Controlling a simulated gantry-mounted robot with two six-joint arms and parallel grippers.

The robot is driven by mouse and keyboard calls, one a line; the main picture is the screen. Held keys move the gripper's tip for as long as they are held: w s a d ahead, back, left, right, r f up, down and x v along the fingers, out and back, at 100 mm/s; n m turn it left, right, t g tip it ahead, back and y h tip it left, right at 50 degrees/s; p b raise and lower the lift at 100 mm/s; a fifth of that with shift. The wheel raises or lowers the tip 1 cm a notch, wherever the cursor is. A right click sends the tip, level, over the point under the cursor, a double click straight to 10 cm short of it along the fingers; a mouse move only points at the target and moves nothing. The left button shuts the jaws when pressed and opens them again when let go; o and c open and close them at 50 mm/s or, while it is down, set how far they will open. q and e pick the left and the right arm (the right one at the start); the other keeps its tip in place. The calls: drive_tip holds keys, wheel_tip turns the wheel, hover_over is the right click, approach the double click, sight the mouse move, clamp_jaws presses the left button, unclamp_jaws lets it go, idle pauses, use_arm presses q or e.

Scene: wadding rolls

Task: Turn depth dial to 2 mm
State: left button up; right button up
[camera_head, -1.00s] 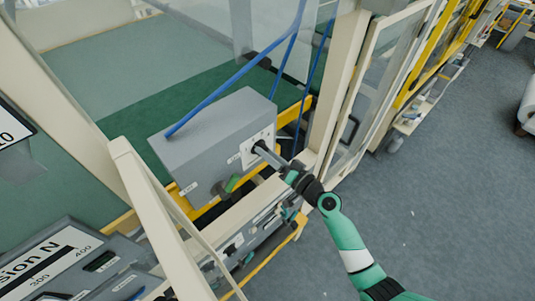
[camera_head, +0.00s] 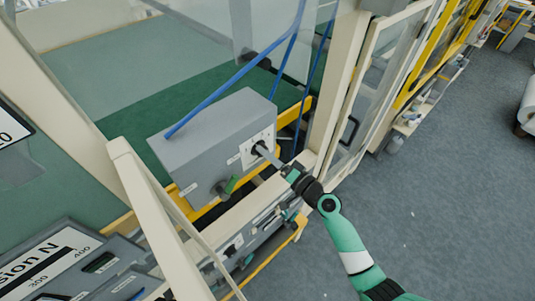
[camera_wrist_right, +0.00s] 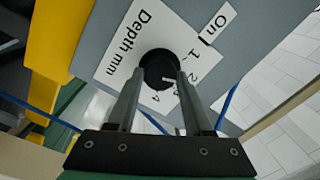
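The depth dial (camera_wrist_right: 156,62) is a round black knob on a white plate (camera_wrist_right: 112,62) marked "Depth mm" with numbers from 1 up. Its short white mark points about towards the 2 in the right wrist view. The plate is on the end face of a grey box (camera_head: 207,145). My right gripper (camera_head: 262,151) reaches the dial from the lower right. In the right wrist view its fingers (camera_wrist_right: 160,74) lie on either side of the dial, the gap about matching its width; contact is hard to make out. My left gripper is not in view.
A cream frame post (camera_head: 160,220) stands in front on the left, and a clear-panelled door frame (camera_head: 375,90) on the right. Grey floor at the right is free.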

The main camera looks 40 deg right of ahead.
drive_tip(key=o, duration=0.4)
drive_tip(key=s, duration=1.1)
drive_tip(key=shift+s+f+b, duration=0.15)
drive_tip(key=shift+s+b, duration=0.15)
drive_tip(key=shift+b, duration=0.05)
